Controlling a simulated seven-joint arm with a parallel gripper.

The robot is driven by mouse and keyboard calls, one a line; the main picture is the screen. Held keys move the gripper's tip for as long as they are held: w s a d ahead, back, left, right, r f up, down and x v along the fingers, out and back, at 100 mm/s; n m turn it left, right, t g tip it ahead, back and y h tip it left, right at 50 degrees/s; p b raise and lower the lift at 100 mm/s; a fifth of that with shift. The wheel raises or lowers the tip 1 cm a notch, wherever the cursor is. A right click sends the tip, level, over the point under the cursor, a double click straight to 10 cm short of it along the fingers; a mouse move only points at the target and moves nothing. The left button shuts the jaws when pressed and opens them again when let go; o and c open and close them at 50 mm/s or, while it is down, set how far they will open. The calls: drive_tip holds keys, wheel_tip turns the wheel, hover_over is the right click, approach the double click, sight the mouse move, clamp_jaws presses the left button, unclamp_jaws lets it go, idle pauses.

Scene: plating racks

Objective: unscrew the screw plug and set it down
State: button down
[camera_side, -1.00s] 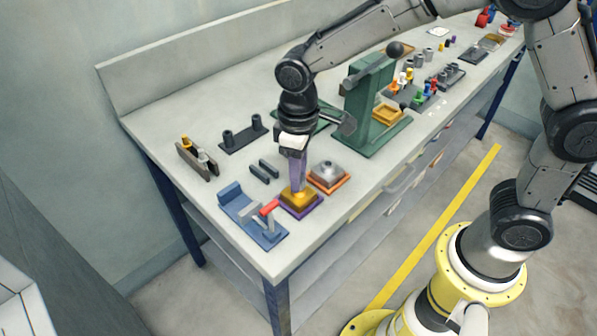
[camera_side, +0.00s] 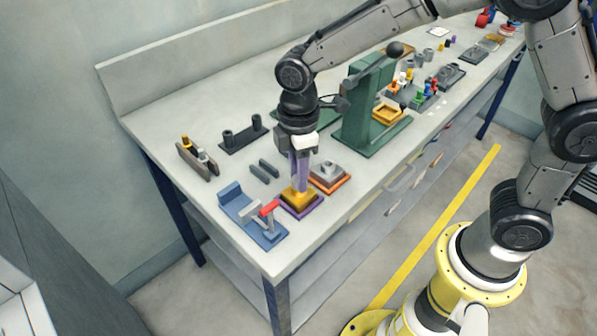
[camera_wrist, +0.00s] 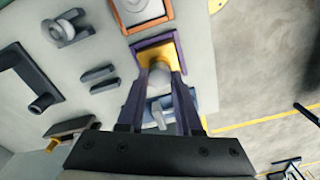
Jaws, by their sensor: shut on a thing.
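My gripper (camera_side: 299,187) points down over a yellow block (camera_side: 291,201) on a purple base (camera_side: 303,213) at the near edge of the bench. In the wrist view the two purple fingers (camera_wrist: 160,76) are closed on a pale grey round screw plug (camera_wrist: 160,70). The plug sits at the yellow block (camera_wrist: 147,53), inside the purple surround. The fingers hide most of the plug in the side view, and its thread is not visible. I cannot tell whether it is still seated in the block.
A grey block (camera_side: 328,170) on an orange base stands just right of it. A blue fixture with a red handle (camera_side: 268,208) is close on the left. A green press (camera_side: 362,110) stands behind right. Bare bench lies around the small dark bars (camera_side: 264,170).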

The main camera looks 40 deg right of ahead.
drive_tip(key=n, duration=0.4)
drive_tip(key=shift+n, duration=0.3)
drive_tip(key=c, duration=0.5)
unclamp_jaws()
drive_tip(key=shift+c, duration=1.4)
drive_tip(key=shift+r, duration=1.8)
